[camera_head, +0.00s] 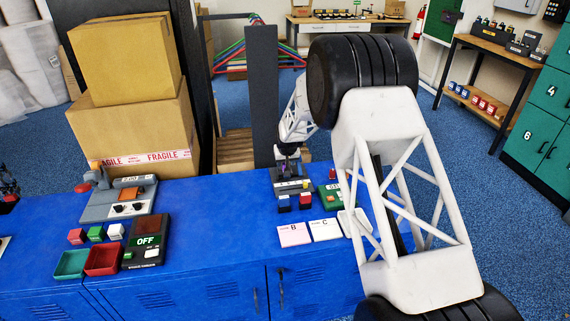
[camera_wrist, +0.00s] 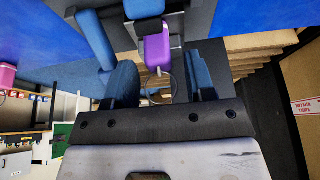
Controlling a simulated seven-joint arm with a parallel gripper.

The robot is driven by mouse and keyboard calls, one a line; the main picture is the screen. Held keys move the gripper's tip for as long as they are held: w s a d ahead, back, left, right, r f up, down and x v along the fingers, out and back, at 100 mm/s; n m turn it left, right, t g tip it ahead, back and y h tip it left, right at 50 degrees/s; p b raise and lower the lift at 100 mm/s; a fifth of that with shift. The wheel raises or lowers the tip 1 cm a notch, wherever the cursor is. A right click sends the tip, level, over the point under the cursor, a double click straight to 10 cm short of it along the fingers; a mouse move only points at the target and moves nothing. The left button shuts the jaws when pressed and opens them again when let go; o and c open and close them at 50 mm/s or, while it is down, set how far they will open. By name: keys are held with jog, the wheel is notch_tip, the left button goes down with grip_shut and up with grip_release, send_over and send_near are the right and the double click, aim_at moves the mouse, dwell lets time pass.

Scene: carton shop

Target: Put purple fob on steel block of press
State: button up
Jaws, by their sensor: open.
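The purple fob (camera_wrist: 157,48) shows in the wrist view between and just beyond the two blue fingers of my gripper (camera_wrist: 161,78). The fingers are apart, with gaps visible beside the fob. In the head view my gripper (camera_head: 288,156) points down over a small grey stand (camera_head: 293,186) on the blue bench; the fob is mostly hidden there. A grey machine (camera_head: 118,202) with a red-orange knob stands at the left of the bench and looks like the press. I cannot clearly make out its steel block.
Red, green and white cubes (camera_head: 96,234), a green tray (camera_head: 71,264), a red tray (camera_head: 103,260) and an "OFF" box (camera_head: 146,241) sit at the left. Cards (camera_head: 294,234) lie in front of the stand. A dark post (camera_head: 262,95) rises behind it. The middle bench is clear.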

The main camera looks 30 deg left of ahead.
jog(key=v, duration=1)
jog(key=shift+r, duration=0.25)
jog(key=shift+d, duration=0.15)
dwell(0.7)
